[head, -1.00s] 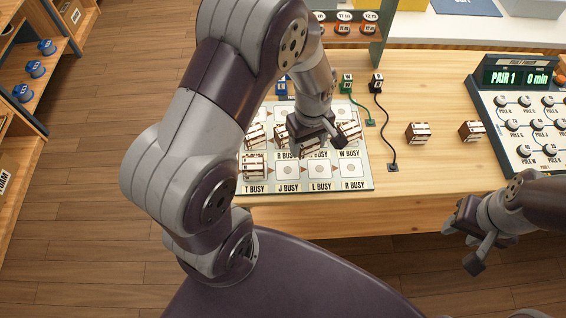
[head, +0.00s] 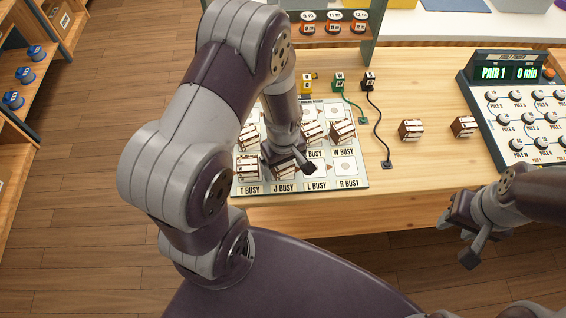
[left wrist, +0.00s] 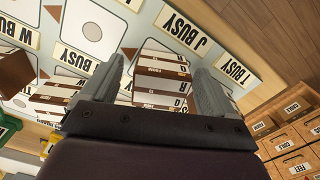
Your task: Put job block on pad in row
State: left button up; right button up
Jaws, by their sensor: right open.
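The job blocks are brown and white printed cubes. My left gripper (head: 288,168) is low over the front row of the pad board (head: 356,184), at the J BUSY pad. A job block (head: 283,172) is between its fingers, partly hidden by the gripper; it shows in the left wrist view (left wrist: 160,82) beside the J BUSY label. Whether it touches the pad cannot be told. Another block (head: 246,168) sits on the T BUSY pad to the left. Further blocks (head: 342,131) stand in the row behind. My right gripper (head: 462,232) is open and empty off the table's front edge.
Two more blocks (head: 411,129) (head: 463,126) stand on the bare table right of the board. Green and black corded plugs (head: 368,81) stand behind. The fault finder panel (head: 520,110) is at the right. The L BUSY and R BUSY front pads look empty.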

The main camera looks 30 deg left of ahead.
pick_arm(q)
jog(key=s+d+r+m, duration=0.1)
jog(key=s+r+m, duration=0.1)
jog(key=r+m, duration=0.3)
jog(key=s+d+r+m+t, duration=0.1)
jog(key=s+r+m, duration=0.1)
jog(key=r+m, duration=0.4)
notch_tip(320, 180, up, 5)
jog(key=shift+f+p, duration=0.1)
jog(key=shift+p, duration=0.3)
